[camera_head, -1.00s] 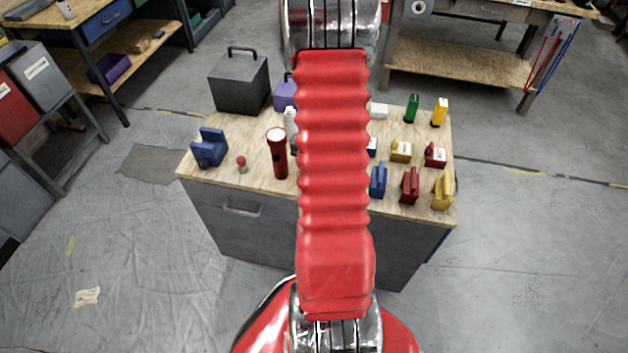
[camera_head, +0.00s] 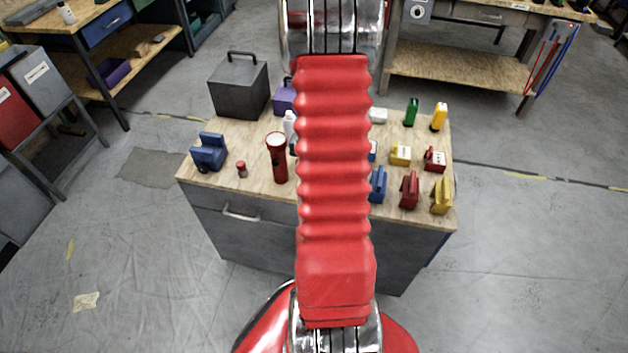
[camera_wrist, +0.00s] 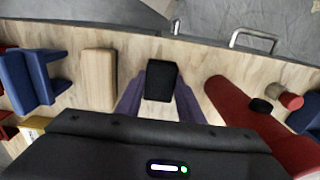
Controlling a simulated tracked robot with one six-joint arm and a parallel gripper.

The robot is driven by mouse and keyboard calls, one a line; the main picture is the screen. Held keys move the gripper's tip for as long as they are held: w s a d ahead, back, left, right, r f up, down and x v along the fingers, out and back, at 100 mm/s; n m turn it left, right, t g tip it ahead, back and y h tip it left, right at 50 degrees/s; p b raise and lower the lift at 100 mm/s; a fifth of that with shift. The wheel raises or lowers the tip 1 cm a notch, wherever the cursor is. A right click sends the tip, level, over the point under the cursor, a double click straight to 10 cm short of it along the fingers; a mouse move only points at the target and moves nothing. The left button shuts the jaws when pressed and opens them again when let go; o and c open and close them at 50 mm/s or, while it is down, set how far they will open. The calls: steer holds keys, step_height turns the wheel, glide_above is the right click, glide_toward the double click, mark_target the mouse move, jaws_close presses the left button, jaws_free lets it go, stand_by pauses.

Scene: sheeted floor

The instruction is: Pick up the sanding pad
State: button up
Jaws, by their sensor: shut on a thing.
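A black block, which looks like the sanding pad (camera_wrist: 161,80), sits between the two purple-grey fingers of my gripper (camera_wrist: 159,98) in the wrist view. My gripper is shut on it, with the wooden worktop behind. I cannot tell whether the block still touches the worktop. In the head view my red-sleeved arm hides both the gripper and the block.
The worktop (camera_head: 225,175) is crowded. A dark grey box (camera_head: 240,88) stands at the back left, with several coloured tools on the right.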

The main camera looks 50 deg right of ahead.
step_height(320, 180, up, 8)
steer(key=shift+r, duration=0.15)
stand_by(0.6)
